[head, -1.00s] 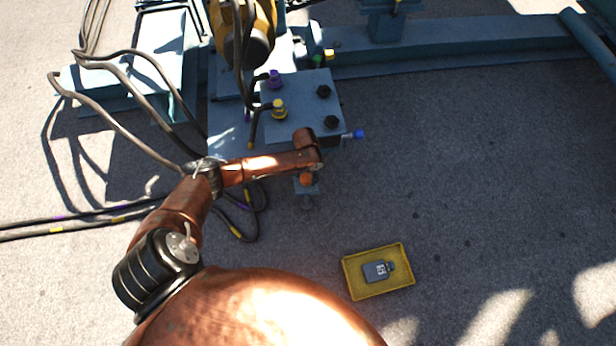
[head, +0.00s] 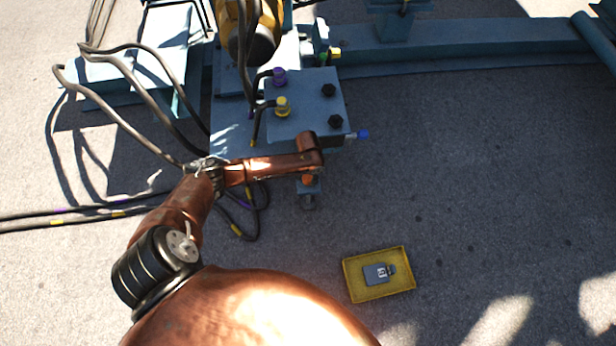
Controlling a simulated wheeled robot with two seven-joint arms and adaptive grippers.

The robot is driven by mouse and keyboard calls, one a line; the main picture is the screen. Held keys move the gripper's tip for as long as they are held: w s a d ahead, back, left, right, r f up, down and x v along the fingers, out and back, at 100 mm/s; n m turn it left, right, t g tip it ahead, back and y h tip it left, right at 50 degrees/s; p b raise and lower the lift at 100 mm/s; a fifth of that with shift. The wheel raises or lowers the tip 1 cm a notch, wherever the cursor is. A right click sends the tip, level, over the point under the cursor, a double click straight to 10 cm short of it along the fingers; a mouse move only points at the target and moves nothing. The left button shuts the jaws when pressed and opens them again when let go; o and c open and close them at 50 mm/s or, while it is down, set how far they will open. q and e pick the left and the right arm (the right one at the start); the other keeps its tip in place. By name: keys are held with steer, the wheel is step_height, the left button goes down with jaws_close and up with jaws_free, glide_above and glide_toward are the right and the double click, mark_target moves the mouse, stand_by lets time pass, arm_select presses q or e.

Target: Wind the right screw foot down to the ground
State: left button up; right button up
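My copper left arm comes in from the lower left and ends in a rounded wrist at the front edge of a blue-grey block (head: 290,97). My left gripper (head: 308,184) lies under that wrist and is mostly hidden, so its fingers cannot be made out. An orange piece (head: 308,179) shows just below the wrist. Under it is a small dark, rounded foot (head: 307,203) close to the ground, which seems to be the screw foot. I cannot tell whether it touches the ground. My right gripper is not in view.
A yellow tray (head: 349,283) with a grey device (head: 375,274) lies on the ground at lower right. Hoses (head: 120,90) loop at the left. A blue-tipped fitting (head: 363,134) sticks out right of the block. A long blue-grey beam (head: 470,38) crosses behind. Ground at right is open.

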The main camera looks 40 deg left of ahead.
arm_select(q)
steer(key=c, duration=0.5)
steer(key=shift+c, duration=0.3)
steer(key=shift+m, duration=0.3)
